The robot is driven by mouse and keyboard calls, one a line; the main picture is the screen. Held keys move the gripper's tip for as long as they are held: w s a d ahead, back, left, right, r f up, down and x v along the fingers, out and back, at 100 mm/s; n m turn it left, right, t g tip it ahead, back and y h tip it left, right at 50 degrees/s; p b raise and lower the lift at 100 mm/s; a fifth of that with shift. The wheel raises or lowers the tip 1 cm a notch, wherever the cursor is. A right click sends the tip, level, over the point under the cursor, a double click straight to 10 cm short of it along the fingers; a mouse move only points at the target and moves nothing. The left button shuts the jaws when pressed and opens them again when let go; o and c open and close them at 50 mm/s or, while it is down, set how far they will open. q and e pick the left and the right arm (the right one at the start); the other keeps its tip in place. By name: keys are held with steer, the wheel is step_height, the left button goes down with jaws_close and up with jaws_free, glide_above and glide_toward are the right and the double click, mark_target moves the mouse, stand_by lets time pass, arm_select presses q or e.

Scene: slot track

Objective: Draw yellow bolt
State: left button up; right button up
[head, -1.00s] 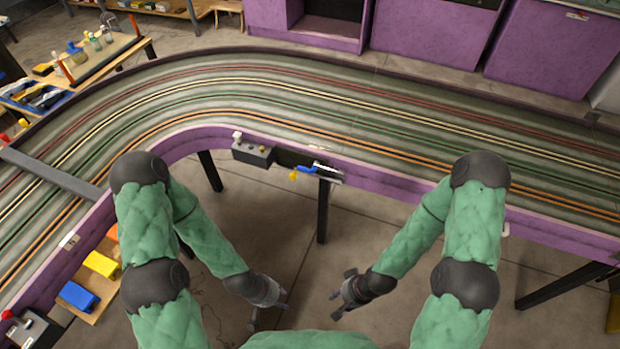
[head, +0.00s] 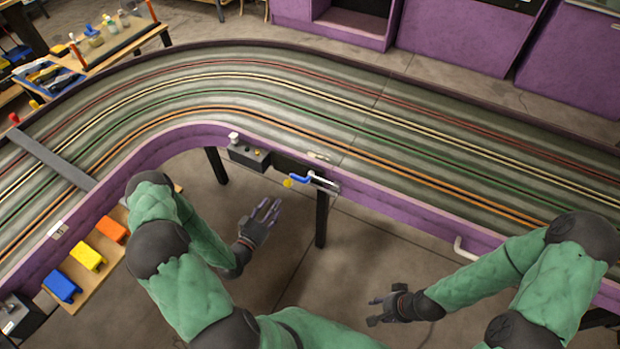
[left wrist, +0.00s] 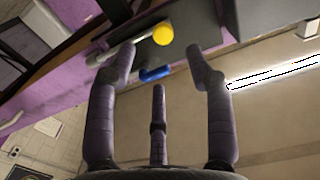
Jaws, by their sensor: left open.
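The yellow bolt end (head: 288,183) shows as a round knob on the inner side of the purple track wall, beside a blue handle (head: 301,178) and a silver rod. In the left wrist view the yellow knob (left wrist: 163,33) sits at the end of a pale rod (left wrist: 122,46), with the blue handle (left wrist: 156,74) below it. My left gripper (head: 268,207) is open and empty, below and left of the knob, fingers pointing up toward the wall. It does not touch the knob. My right gripper (head: 374,309) hangs low at right, its fingers apart and empty.
The slot track (head: 330,110) curves behind the wall. A shelf with blue, yellow and orange blocks (head: 88,256) is at left. The floor between my arms is clear.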

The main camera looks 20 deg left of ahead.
mark_target(286, 185)
arm_select(q)
steer(key=w, duration=0.3)
steer(key=w+b, duration=0.1)
steer(key=w, duration=0.3)
steer(key=w+b, duration=0.1)
steer(key=w, duration=0.2)
steer(key=shift+w+d+r, duration=0.2)
steer(key=shift+w+d, duration=0.15)
steer(key=shift+w, duration=0.05)
jaws_close()
